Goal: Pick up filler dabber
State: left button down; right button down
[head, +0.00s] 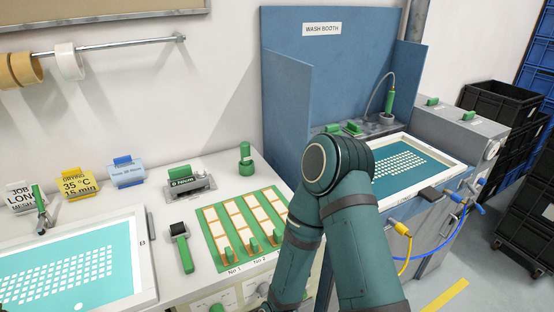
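A green upright tool with a round knob top (246,158) stands at the back right of the white bench, near the wall; it looks like the filler dabber, but its label is too small to read. My dark teal arm fills the lower middle of the view, to the right of the upright tool. Neither gripper shows in the head view, so their state is hidden.
The green tray (211,229) holds pale cards and several green pegs. A grey stamp-like device with a green top (189,182) stands behind it. A framed teal screen (144,262) lies left. The blue wash booth (289,92) stands right, with another screen (459,164).

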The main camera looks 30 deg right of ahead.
aim_at(245, 147)
jog(key=z, duration=0.65)
